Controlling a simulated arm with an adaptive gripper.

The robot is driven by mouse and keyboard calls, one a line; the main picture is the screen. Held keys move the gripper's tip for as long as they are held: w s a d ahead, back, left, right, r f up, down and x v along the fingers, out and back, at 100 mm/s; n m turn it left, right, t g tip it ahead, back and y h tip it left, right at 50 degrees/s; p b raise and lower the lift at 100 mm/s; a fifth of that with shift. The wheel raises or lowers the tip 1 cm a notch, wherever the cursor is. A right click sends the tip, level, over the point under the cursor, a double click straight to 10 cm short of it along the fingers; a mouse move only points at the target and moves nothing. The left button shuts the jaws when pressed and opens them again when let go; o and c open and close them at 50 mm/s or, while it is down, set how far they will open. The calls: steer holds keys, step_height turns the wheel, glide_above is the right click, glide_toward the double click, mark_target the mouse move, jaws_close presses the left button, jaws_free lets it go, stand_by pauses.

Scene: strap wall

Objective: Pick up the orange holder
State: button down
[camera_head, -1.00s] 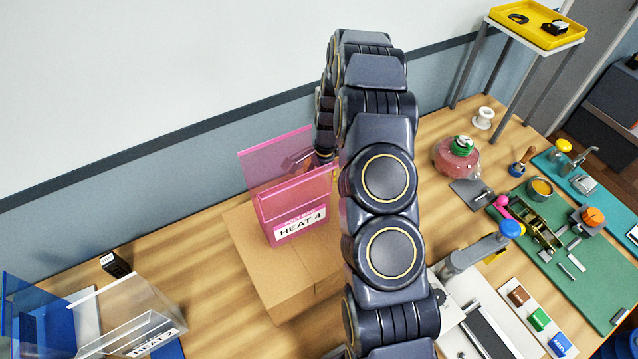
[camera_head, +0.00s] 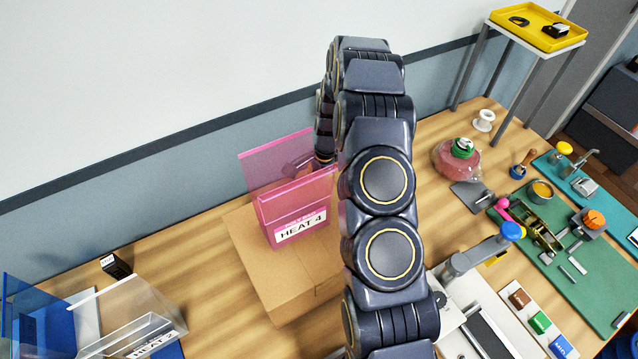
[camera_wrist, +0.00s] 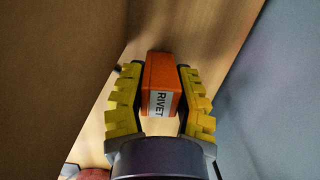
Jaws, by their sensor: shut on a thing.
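The orange holder (camera_wrist: 159,80) is a small box-shaped piece with a white label reading "RIVET" in the wrist view. My gripper (camera_wrist: 160,85) has its yellow ridged fingers on both sides of it, with dark pads against its sides. It is shut on the holder. Wooden surface shows behind the holder; whether the holder still touches it I cannot tell. In the head view my gripper is hidden behind the pink holder and my arm, and the orange holder is not visible there.
A cardboard box (camera_head: 283,297) carries a pink clear holder (camera_head: 285,215) labelled "HEAT 4", close to my arm. The wall (camera_wrist: 270,95) is close on one side in the wrist view. A clear holder (camera_head: 135,325) stands at left; tools and a green mat (camera_head: 590,280) lie at right.

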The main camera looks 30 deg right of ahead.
step_height(320, 180, up, 18)
stand_by(0.6)
